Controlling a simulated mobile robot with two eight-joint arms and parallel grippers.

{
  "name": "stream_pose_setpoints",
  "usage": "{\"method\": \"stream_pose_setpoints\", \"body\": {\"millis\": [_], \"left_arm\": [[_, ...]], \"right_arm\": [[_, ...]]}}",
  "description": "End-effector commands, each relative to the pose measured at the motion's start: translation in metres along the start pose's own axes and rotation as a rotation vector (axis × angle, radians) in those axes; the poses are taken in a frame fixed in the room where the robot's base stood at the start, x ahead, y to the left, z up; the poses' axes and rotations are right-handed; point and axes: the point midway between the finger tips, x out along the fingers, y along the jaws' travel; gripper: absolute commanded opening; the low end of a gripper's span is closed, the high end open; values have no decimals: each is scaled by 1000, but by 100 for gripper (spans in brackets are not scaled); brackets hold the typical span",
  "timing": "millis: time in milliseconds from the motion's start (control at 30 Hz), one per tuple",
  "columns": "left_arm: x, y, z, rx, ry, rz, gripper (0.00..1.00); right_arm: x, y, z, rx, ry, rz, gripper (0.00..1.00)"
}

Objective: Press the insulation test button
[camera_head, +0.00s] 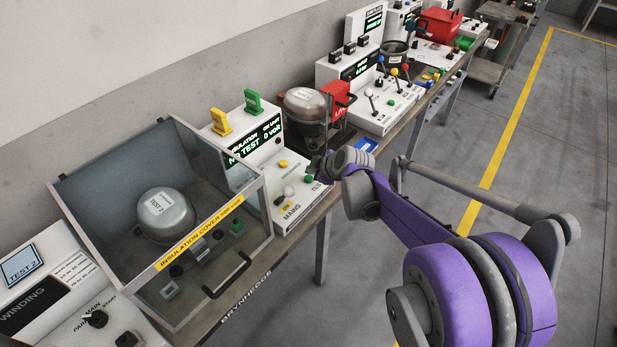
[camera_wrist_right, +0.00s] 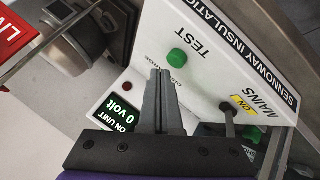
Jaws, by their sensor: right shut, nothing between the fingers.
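The white insulation tester (camera_head: 262,150) stands beside the clear cover box, and its screen (camera_head: 254,139) reads "NO TEST" and "0 volt". Its green button (camera_head: 308,179), beside the word TEST, also shows in the right wrist view (camera_wrist_right: 177,57). My right gripper (camera_head: 320,166) is shut and empty over the tester's panel. In the right wrist view its fingertips (camera_wrist_right: 160,73) point toward the green button, just short of it in the picture; whether they touch it I cannot tell. The mains switch lever (camera_wrist_right: 228,119) stands next to a yellow ON label (camera_wrist_right: 242,104). My left gripper is out of view.
The clear insulation cover (camera_head: 238,176) encloses a grey compressor (camera_head: 167,214) labelled TEST 2. A winding tester (camera_head: 50,290) is at the near left. Another compressor (camera_head: 305,105) and a red LIVE sign (camera_head: 338,97) stand beyond the tester. The floor to the right is open.

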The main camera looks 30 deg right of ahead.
Motion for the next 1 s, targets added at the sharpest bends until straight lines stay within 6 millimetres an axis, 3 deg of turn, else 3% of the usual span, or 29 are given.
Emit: {"method": "stream_pose_setpoints", "body": {"millis": [1000], "left_arm": [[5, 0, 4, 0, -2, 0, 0]], "right_arm": [[6, -5, 5, 0, 0, 0, 0]]}}
